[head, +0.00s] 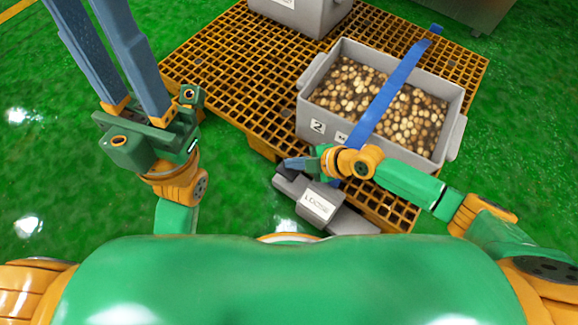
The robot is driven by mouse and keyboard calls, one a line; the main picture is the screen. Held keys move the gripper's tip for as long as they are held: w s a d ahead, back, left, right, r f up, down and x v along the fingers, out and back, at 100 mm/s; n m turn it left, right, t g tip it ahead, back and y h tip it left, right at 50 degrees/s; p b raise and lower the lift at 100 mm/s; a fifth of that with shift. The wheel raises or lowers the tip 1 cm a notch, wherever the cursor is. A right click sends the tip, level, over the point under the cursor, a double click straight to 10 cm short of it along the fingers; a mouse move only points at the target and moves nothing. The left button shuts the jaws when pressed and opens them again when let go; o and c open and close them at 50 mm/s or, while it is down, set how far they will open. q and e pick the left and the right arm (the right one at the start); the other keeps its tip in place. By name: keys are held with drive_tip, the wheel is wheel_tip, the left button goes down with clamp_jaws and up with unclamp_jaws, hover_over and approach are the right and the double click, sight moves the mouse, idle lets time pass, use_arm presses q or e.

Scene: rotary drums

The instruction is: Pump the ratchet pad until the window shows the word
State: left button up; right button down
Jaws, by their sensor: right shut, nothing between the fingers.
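The grey ratchet (345,222) sits at the near edge of the pallet, below the crate. Its pale window (316,204) shows a word that appears to read "LOOSE". A dark grey pad (290,182) sticks out at its upper left. My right gripper (292,164) is shut and empty, its blue fingertips just above the pad; I cannot tell whether they touch it. The blue strap (390,92) runs over the crate towards the ratchet, its lower end partly hidden by my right arm. My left gripper (88,15) is raised at the upper left, open and empty, its fingertips at the frame edge.
A grey crate (455,140) full of brown and cream rounded pieces stands on the orange grid pallet (225,75). Another grey box (310,15) stands behind on the pallet. The green floor (50,170) at left is clear.

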idle(0.6)
drive_tip(key=shift+f+b, duration=0.45)
drive_tip(key=shift+b, duration=0.1)
drive_tip(key=shift+f+b, duration=1.7)
drive_tip(key=shift+b, duration=0.05)
idle(1.2)
idle(0.3)
drive_tip(key=shift+r+p, duration=1.8)
drive_tip(key=shift+r, duration=0.3)
wheel_tip(320, 180, up, 5)
drive_tip(key=p, duration=0.4)
drive_tip(key=shift+r+p, duration=0.1)
drive_tip(key=shift+p, duration=0.2)
